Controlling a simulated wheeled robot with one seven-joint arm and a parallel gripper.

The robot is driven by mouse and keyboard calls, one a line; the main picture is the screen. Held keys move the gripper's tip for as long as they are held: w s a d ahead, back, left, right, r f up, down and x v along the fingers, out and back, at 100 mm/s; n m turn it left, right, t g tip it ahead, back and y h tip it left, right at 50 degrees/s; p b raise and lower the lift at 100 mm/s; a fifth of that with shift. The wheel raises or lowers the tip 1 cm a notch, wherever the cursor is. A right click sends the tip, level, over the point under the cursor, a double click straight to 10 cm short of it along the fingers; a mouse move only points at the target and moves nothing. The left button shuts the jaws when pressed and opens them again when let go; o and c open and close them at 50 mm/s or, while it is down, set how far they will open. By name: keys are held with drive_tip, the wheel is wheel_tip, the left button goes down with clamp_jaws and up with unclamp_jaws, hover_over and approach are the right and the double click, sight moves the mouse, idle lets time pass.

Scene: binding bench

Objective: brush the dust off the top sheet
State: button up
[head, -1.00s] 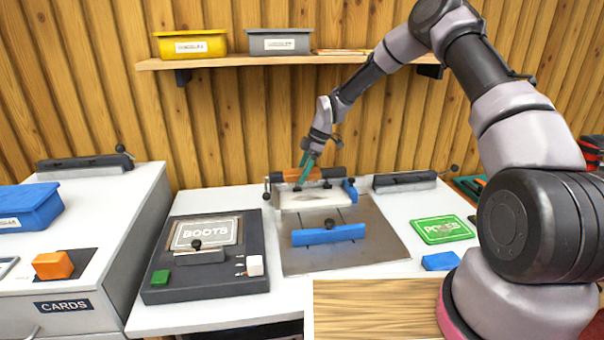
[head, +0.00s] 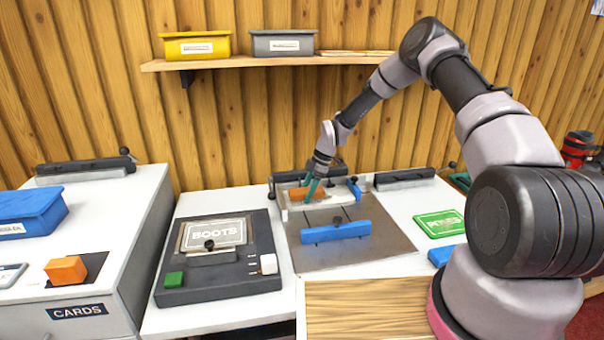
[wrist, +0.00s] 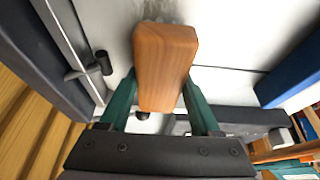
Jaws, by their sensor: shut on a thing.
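My gripper (head: 312,188) is shut on a wooden brush (head: 298,194). In the wrist view the brush's orange-brown block (wrist: 165,58) sits between the two green fingers of my gripper (wrist: 164,100). The brush is over the white top sheet (head: 322,200) at the back of the grey metal plate; whether its underside touches the sheet cannot be told. In the wrist view the sheet (wrist: 225,40) is pale, with a grey dusty smudge (wrist: 155,10) just beyond the brush's end.
A blue bar (head: 335,232) with a dark knob lies across the plate (head: 380,245) in front of the sheet. A blue block (head: 354,188) stands at the sheet's right. The BOOTS press (head: 220,272) is at left, a green card (head: 440,223) at right. A shelf (head: 270,62) hangs above.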

sight(319, 188)
drive_tip(key=shift+w+d+r, duration=0.1)
drive_tip(key=shift+w+d, duration=0.05)
drive_tip(key=shift+d, duration=0.55)
drive_tip(key=shift+w+d+f, duration=0.1)
drive_tip(key=shift+d+f, duration=0.1)
drive_tip(key=shift+d, duration=0.1)
drive_tip(key=shift+w+d+r, duration=0.1)
drive_tip(key=shift+d+r, duration=0.05)
drive_tip(key=shift+d, duration=0.9)
drive_tip(key=shift+w+d, duration=0.2)
drive_tip(key=shift+d, duration=0.7)
drive_tip(key=shift+w+d, duration=0.15)
drive_tip(key=shift+d, duration=0.7)
drive_tip(key=shift+w+d, duration=0.2)
drive_tip(key=shift+d, duration=0.7)
drive_tip(key=shift+w+d, duration=0.1)
drive_tip(key=shift+d, duration=0.2)
drive_tip(key=shift+a, duration=0.2)
